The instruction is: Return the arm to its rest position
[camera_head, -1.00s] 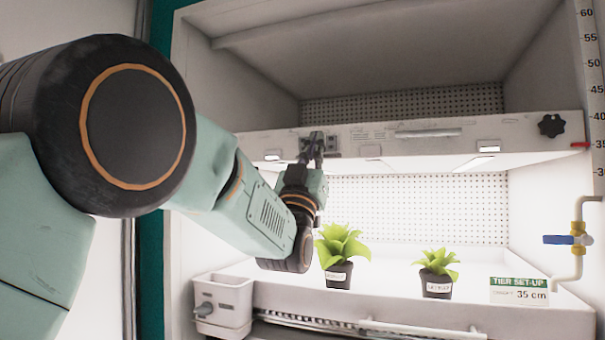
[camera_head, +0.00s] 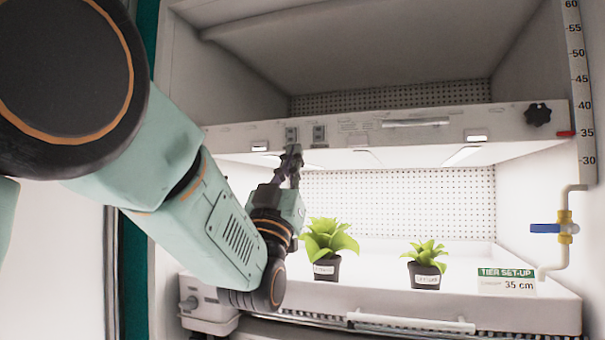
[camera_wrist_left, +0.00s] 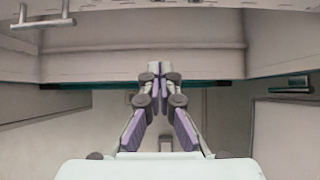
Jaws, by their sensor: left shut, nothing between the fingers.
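My left arm comes in from the left in the head view. Its gripper (camera_head: 291,160) points upward, in front of the lamp panel (camera_head: 400,130) and left of the plants. In the left wrist view the fingers (camera_wrist_left: 158,72) meet at their tips with nothing between them. My right gripper does not show in either view.
Two potted plants, one left (camera_head: 326,268) and one right (camera_head: 425,275), stand on the white shelf. A sign (camera_head: 506,281) reads 35 cm. A blue-handled valve (camera_head: 549,229) and a height scale (camera_head: 580,90) are at the right. A black knob (camera_head: 537,115) sits on the panel.

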